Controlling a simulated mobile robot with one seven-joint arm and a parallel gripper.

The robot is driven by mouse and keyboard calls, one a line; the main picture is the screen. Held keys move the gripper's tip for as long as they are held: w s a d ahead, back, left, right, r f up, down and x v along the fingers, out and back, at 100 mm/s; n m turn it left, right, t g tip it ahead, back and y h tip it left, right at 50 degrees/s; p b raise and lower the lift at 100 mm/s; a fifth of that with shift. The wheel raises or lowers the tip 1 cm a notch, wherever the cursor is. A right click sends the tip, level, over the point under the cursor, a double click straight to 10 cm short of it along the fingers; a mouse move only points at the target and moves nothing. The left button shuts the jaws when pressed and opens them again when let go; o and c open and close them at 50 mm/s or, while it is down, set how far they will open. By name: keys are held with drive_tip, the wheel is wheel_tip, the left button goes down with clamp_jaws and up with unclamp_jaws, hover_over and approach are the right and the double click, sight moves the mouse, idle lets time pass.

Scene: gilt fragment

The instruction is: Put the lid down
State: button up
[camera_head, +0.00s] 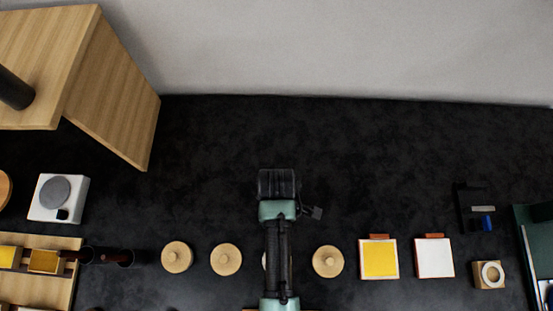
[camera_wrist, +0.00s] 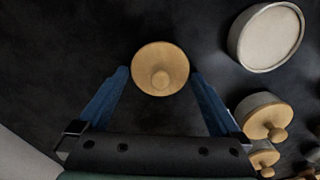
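A round pale wooden lid with a knob (camera_wrist: 160,60) sits between the tips of my gripper (camera_wrist: 160,72) in the wrist view, knob toward the camera. The two blue fingers meet its rim on both sides, so my gripper appears shut on it. Its height above the dark surface cannot be told. A pale round thing, apparently a lidless pot (camera_wrist: 266,38), is at the upper right of the wrist view. In the head view my arm mostly covers a pale thing in the row, and my gripper's fingers and the held lid are hidden beneath my wrist.
Other knobbed wooden lids (camera_head: 177,257), (camera_head: 226,259), (camera_head: 328,261) stand in a row nearer me; in the wrist view one caps a grey pot (camera_wrist: 252,102). Yellow (camera_head: 379,259) and white (camera_head: 434,258) panels lie right. A wooden box (camera_head: 112,95) stands upper left.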

wheel_tip(320, 180, up, 12)
drive_tip(key=w+r+m+t, duration=0.3)
drive_tip(key=w+r+t, duration=0.3)
drive_tip(key=w+r, duration=0.55)
drive_tip(key=w+r+m+t, duration=0.3)
drive_tip(key=w+r+t, duration=0.5)
drive_tip(key=r, duration=0.7)
wheel_tip(320, 180, up, 17)
drive_tip(key=w+m+t, duration=0.2)
drive_tip(key=m+t, duration=0.1)
drive_tip(key=t, duration=0.2)
drive_tip(key=s+r+m+t, duration=0.1)
drive_tip(key=s+r+t, duration=0.3)
drive_tip(key=r, duration=0.6)
drive_tip(key=s+r+m+t, duration=0.2)
drive_tip(key=s+r+t, duration=0.2)
drive_tip(key=s+r, duration=0.4)
wheel_tip(320, 180, up, 4)
drive_tip(key=shift+d+f+m, duration=0.25)
drive_tip(key=shift+m, duration=0.05)
